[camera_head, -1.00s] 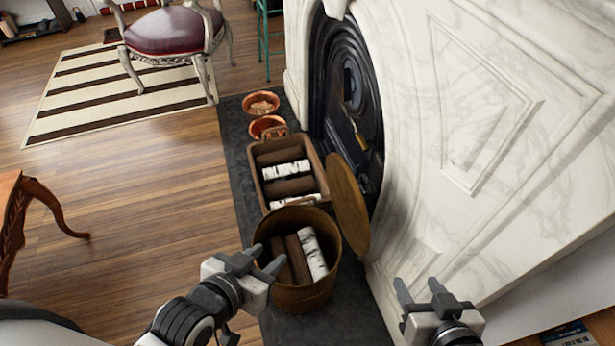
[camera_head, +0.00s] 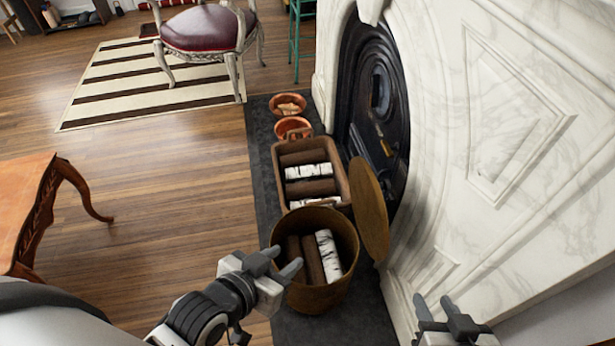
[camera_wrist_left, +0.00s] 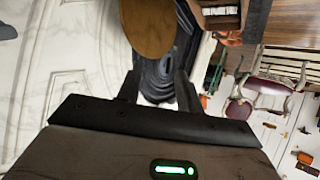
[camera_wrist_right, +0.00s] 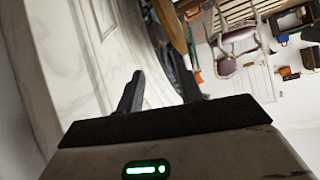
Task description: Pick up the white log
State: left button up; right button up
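In the head view a white birch log (camera_head: 329,256) stands slanted in a round brown bucket (camera_head: 322,298), beside darker brown logs (camera_head: 305,258). More white logs (camera_head: 309,171) lie with brown ones in a rectangular wooden crate (camera_head: 349,184) behind the bucket. My left gripper (camera_head: 283,262) is open and empty at the bucket's left front rim, with its fingers apart. My right gripper (camera_head: 433,308) is open and empty, right of the bucket near the marble wall. Both wrist views show open fingers with nothing between them.
A round brown lid (camera_head: 369,208) leans at the bucket's right. The marble fireplace (camera_head: 490,120) closes off the right side. Two copper pots (camera_head: 292,128) stand beyond the crate. A wooden table (camera_head: 30,205) is at the left, and a chair (camera_head: 205,32) stands on a striped rug (camera_head: 150,85).

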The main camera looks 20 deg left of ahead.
aim_at(301, 173)
jog(key=k, duration=0.45)
jog(key=u, duration=1.8)
jog(key=i, duration=2.85)
jog(key=z, duration=2.1)
